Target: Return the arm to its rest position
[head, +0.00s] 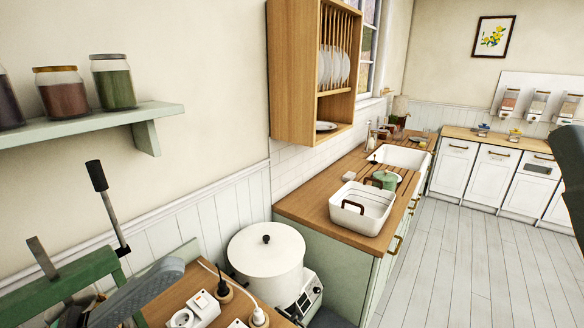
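I can make out no fingertips of either gripper in the head view. A black part (572,165), probably of my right arm, is cut off by the right edge. It is in front of the far cabinets and touches nothing that I can see. At the lower left a grey rounded piece (150,284) and dark levers stand close to a green frame (62,282). I cannot tell whether any of these belong to my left arm. No held object is visible.
A white lidded pot (266,258) stands beside sockets and plugs (202,308) at the bottom. A white basin (362,207) sits on the wooden counter (315,202). A plate rack (295,75) and a jar shelf (75,122) hang on the wall. The floor (470,260) is clear.

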